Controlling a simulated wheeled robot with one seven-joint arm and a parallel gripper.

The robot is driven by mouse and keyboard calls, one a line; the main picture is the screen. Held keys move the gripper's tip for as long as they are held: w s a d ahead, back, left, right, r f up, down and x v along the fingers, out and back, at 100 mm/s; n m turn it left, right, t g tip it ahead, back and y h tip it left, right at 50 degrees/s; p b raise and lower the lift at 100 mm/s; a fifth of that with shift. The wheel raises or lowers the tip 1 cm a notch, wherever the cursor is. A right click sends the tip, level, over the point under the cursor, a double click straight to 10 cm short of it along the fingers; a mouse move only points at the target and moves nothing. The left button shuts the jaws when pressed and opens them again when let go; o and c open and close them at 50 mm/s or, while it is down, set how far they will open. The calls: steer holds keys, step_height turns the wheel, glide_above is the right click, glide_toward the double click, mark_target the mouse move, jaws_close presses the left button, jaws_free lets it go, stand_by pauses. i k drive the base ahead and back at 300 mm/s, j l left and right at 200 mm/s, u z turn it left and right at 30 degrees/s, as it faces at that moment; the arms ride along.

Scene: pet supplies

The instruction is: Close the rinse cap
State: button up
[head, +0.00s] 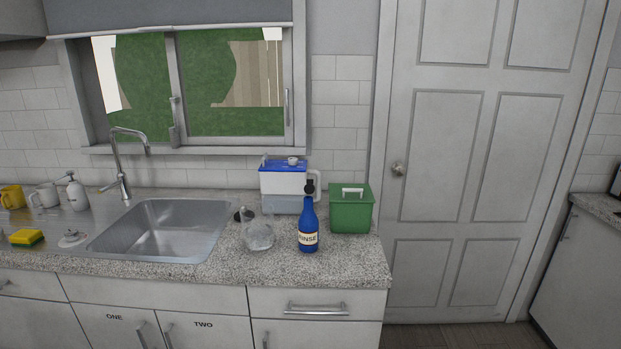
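The rinse bottle (308,225) is dark blue with a pale label reading "RINSE". It stands upright on the speckled counter, right of the sink. Its black cap (309,187) is at the top of the neck, overlapping the white container behind in the picture. The cap is small here, and I cannot tell for certain whether it is open or closed. My gripper is not in view.
A clear round glass vessel (258,236) stands left of the bottle, with a small dark object (243,214) behind it. A blue-lidded container (283,181) and green box (351,210) stand behind. The sink (163,232) is left; the counter front is clear.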

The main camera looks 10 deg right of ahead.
mark_target(309, 189)
steer(key=i+l+z, duration=0.1)
steer(key=i+l, duration=0.15)
steer(key=i, duration=0.2)
steer(key=i+l, duration=0.2)
steer(key=i, duration=0.25)
steer(key=i+l+z, duration=0.15)
steer(key=i, duration=0.25)
